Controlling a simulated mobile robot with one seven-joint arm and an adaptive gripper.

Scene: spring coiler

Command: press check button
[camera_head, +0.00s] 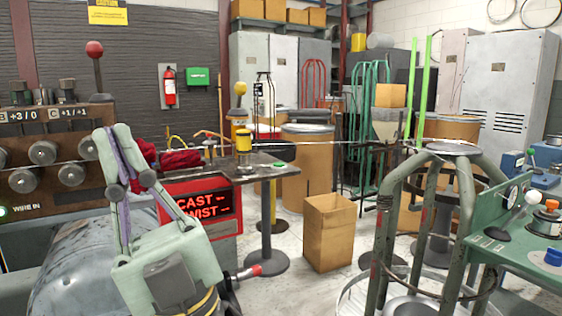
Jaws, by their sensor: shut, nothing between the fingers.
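My gripper (113,142) is in the left foreground, pale green with purple inner strips. Its fingers point up and away, closed together with nothing between them. No button reads "check" legibly. A red-framed display (205,206) below that table reads CAST and TWIST with dashes. A blue button (554,257) is on the green bench at the far right. A lit green button (3,211) is by the WIRE IN label at left.
The coiler panel (52,165) with several rollers and a red-knobbed lever (95,50) stands close at left. A cardboard box (329,232) is on the floor in the middle. A green tubular stand (402,220) and the green bench (500,240) block the right side.

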